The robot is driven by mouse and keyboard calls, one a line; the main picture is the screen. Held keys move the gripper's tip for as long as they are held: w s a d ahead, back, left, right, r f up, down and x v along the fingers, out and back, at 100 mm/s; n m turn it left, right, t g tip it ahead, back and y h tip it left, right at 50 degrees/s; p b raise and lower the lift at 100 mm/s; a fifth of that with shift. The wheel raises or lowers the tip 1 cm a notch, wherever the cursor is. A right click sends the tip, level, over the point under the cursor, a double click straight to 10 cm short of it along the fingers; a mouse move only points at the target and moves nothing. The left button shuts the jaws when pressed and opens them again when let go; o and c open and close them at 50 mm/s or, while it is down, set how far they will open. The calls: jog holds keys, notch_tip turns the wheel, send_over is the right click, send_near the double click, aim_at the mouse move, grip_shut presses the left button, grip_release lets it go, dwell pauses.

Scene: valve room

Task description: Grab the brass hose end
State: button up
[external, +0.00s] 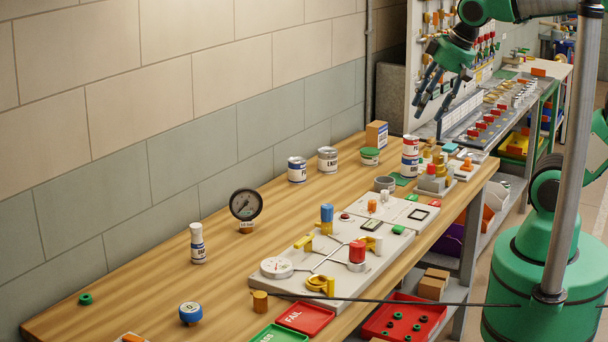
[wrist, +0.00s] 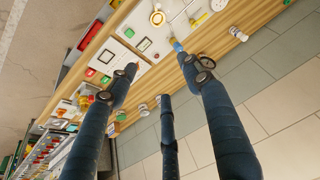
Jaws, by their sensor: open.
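The brass hose end (external: 260,301) is a short brass-coloured cylinder standing at the front edge of the wooden bench (external: 150,297). A thin black hose (external: 400,302) runs from it to the right, past the bench edge. My gripper (external: 432,100) is high at the upper right, far from the hose end, above the far part of the benches. Its dark fingers are spread, with nothing between them. In the wrist view the open fingers (wrist: 155,68) point toward the bench; I cannot make out the hose end there.
A grey board with valves and gauges (external: 375,272) lies beside the hose end. A red FAIL tray (external: 305,317) and a green tray (external: 275,334) are close in front. A pressure gauge (external: 246,205) and a blue-topped jar (external: 190,313) stand on the bench. Bare wood lies left of the hose end.

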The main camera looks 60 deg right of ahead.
jog(key=w+a+f+g, duration=0.2)
jog(key=w+a, duration=0.7)
jog(key=w, duration=0.1)
jog(key=g+p, duration=0.1)
jog(key=g, duration=0.2)
send_over(262, 295)
notch_tip(262, 295, down, 25)
jog(key=shift+r+n, duration=0.15)
jog(key=shift+n, duration=0.15)
jog(key=shift+f+b, duration=0.35)
jog(key=shift+f, duration=3.95)
